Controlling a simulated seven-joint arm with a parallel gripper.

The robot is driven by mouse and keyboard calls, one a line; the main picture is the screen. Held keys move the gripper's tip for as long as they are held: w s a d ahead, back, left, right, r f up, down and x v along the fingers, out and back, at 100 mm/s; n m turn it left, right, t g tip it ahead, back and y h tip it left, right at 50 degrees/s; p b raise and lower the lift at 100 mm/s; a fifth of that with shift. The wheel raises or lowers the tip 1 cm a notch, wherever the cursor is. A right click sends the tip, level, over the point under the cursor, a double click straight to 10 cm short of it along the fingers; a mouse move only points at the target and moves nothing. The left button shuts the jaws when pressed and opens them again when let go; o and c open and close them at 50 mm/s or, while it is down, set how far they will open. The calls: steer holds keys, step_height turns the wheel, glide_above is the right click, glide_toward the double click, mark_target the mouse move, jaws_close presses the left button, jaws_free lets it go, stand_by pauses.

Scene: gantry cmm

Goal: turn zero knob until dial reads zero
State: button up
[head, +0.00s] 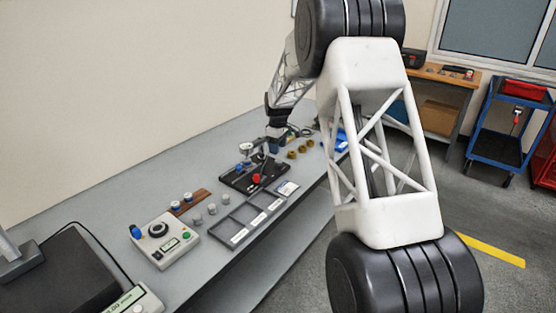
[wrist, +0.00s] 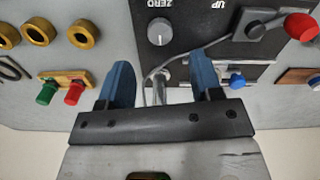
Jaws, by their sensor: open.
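The grey zero knob (wrist: 160,31) is on a black panel at the top middle of the wrist view, beside upside-down "ZERO" lettering. My gripper (wrist: 161,64) has two blue fingers standing wide apart, with nothing clamped between them. The knob appears beyond the fingertips, roughly centred between them and apart from them. A metal post and a thin cable show between the fingers. In the head view my gripper (head: 276,145) is over the far end of the black fixture (head: 240,178). A small round dial (head: 246,148) stands there; its reading is too small to tell.
A red knob (wrist: 301,27) on a lever stands right of the zero knob. Brass rings (wrist: 82,34) and green and red plugs (wrist: 73,93) lie to the left. A compartment tray (head: 227,239) and a control box (head: 175,255) are nearer on the bench.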

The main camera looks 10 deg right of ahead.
mark_target(278, 161)
steer(key=shift+f, duration=3.15)
steer(key=c, duration=0.9)
